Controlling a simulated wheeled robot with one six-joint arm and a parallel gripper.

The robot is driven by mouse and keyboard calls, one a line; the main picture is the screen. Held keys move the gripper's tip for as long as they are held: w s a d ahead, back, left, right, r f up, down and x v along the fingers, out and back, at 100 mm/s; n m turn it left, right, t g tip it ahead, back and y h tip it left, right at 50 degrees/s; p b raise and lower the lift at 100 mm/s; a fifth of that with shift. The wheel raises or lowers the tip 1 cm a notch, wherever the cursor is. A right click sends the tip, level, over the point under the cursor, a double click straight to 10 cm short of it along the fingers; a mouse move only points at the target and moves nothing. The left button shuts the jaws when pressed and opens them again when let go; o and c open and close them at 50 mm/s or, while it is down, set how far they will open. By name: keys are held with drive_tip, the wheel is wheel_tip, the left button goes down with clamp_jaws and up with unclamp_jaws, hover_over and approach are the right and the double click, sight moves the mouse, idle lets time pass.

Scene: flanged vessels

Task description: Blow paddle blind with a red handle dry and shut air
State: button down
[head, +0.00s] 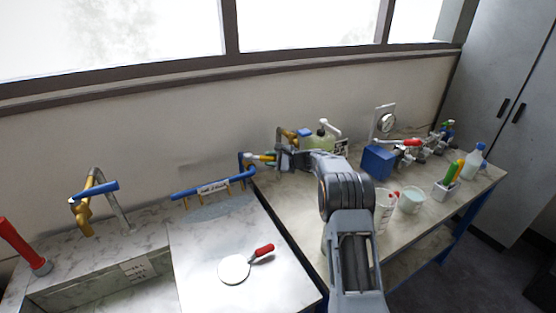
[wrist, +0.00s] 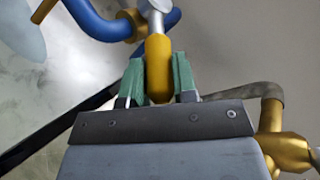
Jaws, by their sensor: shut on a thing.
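The paddle blind (head: 234,270), a pale round disc with a red handle (head: 263,252), lies flat on the pale worktop left of my arm. Behind it is a blue pipe (head: 190,191) with a small label and several brass nozzles. My gripper (head: 273,159) is at the right end of this pipe. In the wrist view my gripper (wrist: 159,88) is shut on a yellow lever (wrist: 159,62), with green finger pads on both sides. The blue pipe (wrist: 95,20) curves behind the lever. Whether air flows, or the disc is wet, I cannot tell.
A sink with a brass and blue tap (head: 86,205) is at the left. In the wrist view a brass fitting (wrist: 272,135) is close to my gripper's right.

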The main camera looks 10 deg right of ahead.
drive_tip(key=shift+w, duration=0.15)
idle(0.4)
drive_tip(key=c, duration=1.2)
unclamp_jaws()
drive_tip(key=b+v, duration=0.3)
drive_tip(key=v, duration=1.1)
drive_tip(key=shift+w+d+b, duration=0.1)
drive_tip(key=shift+w+b, duration=0.1)
drive_tip(key=shift+b, duration=0.15)
